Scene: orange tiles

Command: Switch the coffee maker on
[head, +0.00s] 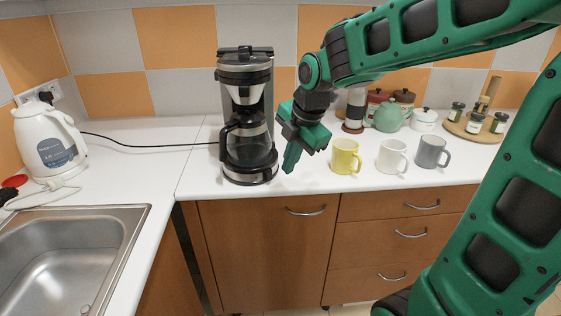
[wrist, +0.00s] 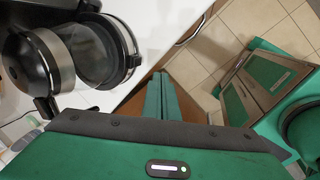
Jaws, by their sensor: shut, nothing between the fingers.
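The coffee maker (head: 245,75) is black and silver and stands upright on the white counter, left of the middle in the head view. Its glass carafe (head: 247,138) sits on the round base (head: 250,172). My gripper (head: 290,162) is shut and empty, pointing down just right of the carafe and base. In the wrist view my shut fingers (wrist: 161,98) are in the middle. The coffee maker's base (wrist: 104,52) and the carafe (wrist: 38,62) show at the upper left, apart from the fingers.
A yellow mug (head: 344,157), a white mug (head: 391,157) and a grey mug (head: 431,152) stand right of my gripper. A white kettle (head: 48,140) and a sink (head: 70,262) are at the left.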

